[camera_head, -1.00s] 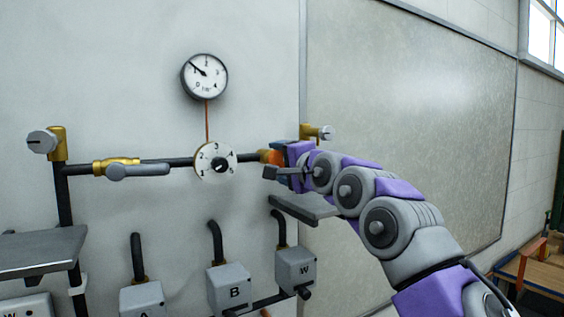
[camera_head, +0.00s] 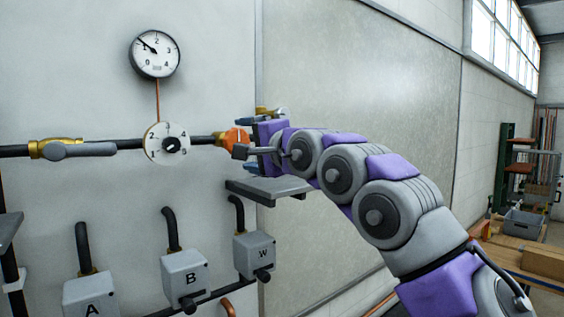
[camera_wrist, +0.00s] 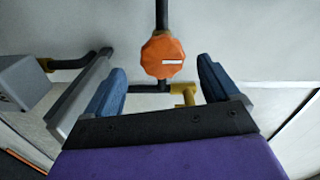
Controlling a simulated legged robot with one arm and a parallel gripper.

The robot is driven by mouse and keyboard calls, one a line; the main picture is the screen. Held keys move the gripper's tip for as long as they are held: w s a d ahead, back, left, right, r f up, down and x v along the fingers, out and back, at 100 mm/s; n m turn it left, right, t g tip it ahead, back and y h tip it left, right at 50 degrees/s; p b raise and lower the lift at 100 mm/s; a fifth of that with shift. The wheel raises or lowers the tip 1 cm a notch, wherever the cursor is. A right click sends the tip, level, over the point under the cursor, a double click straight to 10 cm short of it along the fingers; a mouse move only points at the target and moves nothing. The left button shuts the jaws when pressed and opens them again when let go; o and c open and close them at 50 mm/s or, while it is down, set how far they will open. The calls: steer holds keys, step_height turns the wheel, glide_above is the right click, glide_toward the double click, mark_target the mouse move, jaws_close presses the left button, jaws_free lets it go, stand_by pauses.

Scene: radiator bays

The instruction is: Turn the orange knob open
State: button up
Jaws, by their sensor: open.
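The orange knob (camera_wrist: 162,52) is a faceted handle with a white mark, on a dark pipe on the wall. In the wrist view it lies ahead of and between the two blue fingers of my gripper (camera_wrist: 160,84), with clear space on both sides. In the head view the knob (camera_head: 233,138) shows just left of my gripper (camera_head: 248,132), and my gripper covers part of it. The fingers are apart and hold nothing. Whether a fingertip touches the knob cannot be told.
A grey shelf (camera_head: 268,188) juts out just below my gripper. A numbered dial (camera_head: 165,143), a gauge (camera_head: 155,53) and a grey-handled brass valve (camera_head: 70,149) are to the left. Grey boxes, including box B (camera_head: 188,278), hang below. The wall panel to the right is bare.

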steer(key=b+v, duration=0.2)
steer(key=v, duration=0.9)
steer(key=shift+w+d, duration=0.1)
